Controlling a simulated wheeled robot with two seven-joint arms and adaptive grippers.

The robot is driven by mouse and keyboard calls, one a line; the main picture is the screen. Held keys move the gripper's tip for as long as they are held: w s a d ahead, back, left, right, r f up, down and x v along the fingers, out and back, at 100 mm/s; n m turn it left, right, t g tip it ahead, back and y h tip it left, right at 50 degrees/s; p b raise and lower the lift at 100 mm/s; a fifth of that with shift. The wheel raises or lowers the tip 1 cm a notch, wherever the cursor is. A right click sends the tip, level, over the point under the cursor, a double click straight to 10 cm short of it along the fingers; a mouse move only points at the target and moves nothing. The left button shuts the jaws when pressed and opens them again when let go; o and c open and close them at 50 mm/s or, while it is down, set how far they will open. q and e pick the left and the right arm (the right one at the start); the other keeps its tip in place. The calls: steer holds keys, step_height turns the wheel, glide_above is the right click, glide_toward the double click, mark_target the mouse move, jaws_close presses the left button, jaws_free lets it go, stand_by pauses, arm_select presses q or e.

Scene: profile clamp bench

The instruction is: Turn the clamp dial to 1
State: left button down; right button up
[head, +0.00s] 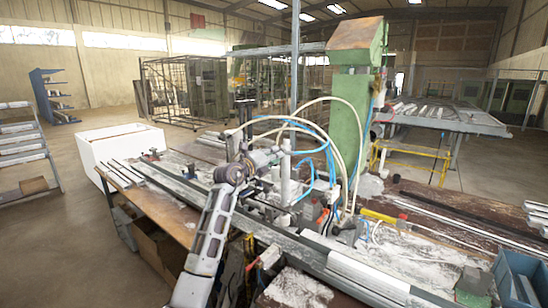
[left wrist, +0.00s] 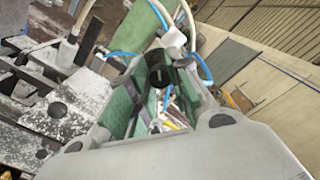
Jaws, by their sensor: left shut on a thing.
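My left arm comes in from the lower left in the head view, and its gripper (head: 270,156) is at the clamp fixture, beside the white hoses. In the left wrist view the two green-padded fingers of the left gripper (left wrist: 160,88) stand on either side of a dark round knob (left wrist: 158,75), which appears to be the clamp dial. The gripper is shut on this knob. Its markings and setting cannot be read. In the head view the dial is hidden behind the gripper. My right gripper is not in view.
White and blue hoses (head: 322,103) loop close around the gripper. A green machine column (head: 349,110) stands just behind. Metal profiles lie along the bench (head: 160,205), a white box (head: 122,150) stands at its far left, and a blue bin (head: 520,278) is at the right front.

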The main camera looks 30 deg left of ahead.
arm_select(q)
steer(key=shift+n, duration=1.6)
steer(key=c, duration=1.3)
jaws_free()
steer(key=shift+s, duration=0.1)
steer(key=shift+s+a, duration=0.15)
steer(key=shift+s, duration=1.8)
steer(key=shift+s+a, duration=0.2)
steer(key=shift+s, duration=1.8)
steer(key=shift+s+a, duration=0.15)
steer(key=shift+s, duration=1.8)
